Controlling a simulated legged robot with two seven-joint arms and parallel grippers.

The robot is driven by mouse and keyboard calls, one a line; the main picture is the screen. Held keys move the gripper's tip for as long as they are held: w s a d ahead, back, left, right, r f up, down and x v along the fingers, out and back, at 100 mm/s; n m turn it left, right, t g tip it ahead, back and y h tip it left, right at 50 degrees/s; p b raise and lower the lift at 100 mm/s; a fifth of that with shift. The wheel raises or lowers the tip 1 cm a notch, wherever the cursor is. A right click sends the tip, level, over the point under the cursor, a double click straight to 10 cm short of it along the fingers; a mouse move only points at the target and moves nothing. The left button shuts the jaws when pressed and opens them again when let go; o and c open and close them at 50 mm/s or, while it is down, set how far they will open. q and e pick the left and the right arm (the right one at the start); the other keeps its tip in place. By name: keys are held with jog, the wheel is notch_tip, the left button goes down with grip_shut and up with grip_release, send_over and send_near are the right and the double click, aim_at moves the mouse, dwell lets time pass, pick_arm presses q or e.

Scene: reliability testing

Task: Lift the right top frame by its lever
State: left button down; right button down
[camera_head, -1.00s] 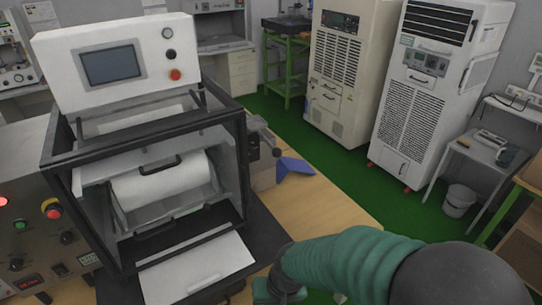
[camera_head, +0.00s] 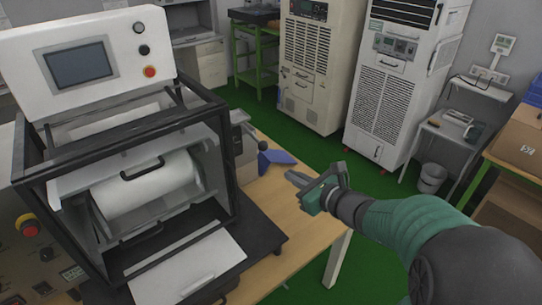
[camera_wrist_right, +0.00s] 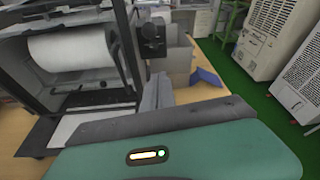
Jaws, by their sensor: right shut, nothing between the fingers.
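The machine has a black open frame (camera_head: 225,150) around a white roller (camera_head: 150,190). A black curved handle (camera_head: 142,169) sits on the pale bar above the roller. I cannot tell which part is the task's lever. My right gripper (camera_head: 296,186) is shut and empty, right of the machine and above the wooden table, apart from the frame. In the right wrist view its shut fingers (camera_wrist_right: 158,94) point toward the machine's right side, where a dark block (camera_wrist_right: 152,36) shows on the frame post. My left gripper is not in view.
A white panel with a screen (camera_head: 78,64) tops the machine. A white plate (camera_head: 188,268) lies at its front. A blue piece (camera_head: 276,158) rests on the wooden table (camera_head: 285,215) beside it. Tall white cabinets (camera_head: 395,85) stand behind on the green floor.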

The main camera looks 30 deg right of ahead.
jog(key=p+x, duration=0.1)
jog(key=x, duration=0.9)
jog(key=r+p, duration=0.1)
jog(key=r, duration=0.1)
jog(key=a+r+p, duration=0.1)
jog(key=r, duration=0.1)
jog(key=shift+s+a+p, duration=0.1)
jog(key=shift+s+p, duration=0.1)
jog(key=shift+p, duration=0.2)
jog(key=shift+w+f, duration=0.1)
jog(key=shift+w, duration=0.1)
